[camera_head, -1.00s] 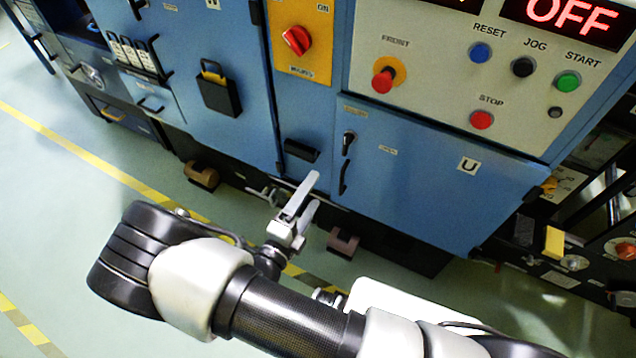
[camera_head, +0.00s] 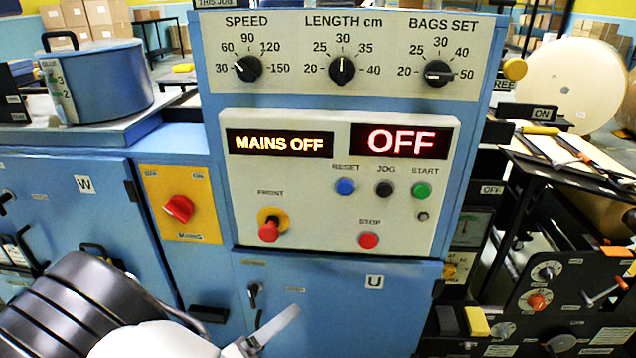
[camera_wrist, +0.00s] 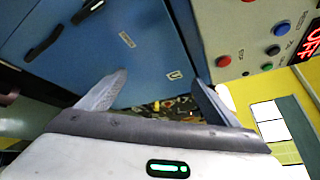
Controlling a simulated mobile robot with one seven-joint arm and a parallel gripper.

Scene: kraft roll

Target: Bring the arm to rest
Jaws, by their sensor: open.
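My gripper (camera_head: 272,328) is at the bottom of the head view, in front of the blue door marked U (camera_head: 373,283); only a pale finger and part of its base show there. In the wrist view my gripper (camera_wrist: 158,77) has its two fingers spread apart, with nothing between them. Beyond the fingers are the blue door (camera_wrist: 145,45) and part of the control panel (camera_wrist: 245,35). My arm's dark and white links fill the lower left of the head view, and the rest of the arm is cut off by the frame.
The panel shows MAINS OFF (camera_head: 279,144) and OFF (camera_head: 404,141). A red mains switch (camera_head: 178,208) is left of it, and a red stop button (camera_head: 368,240) is on it. A blue pot (camera_head: 98,82) stands at upper left. Black machine plates with knobs (camera_head: 560,300) are at right.

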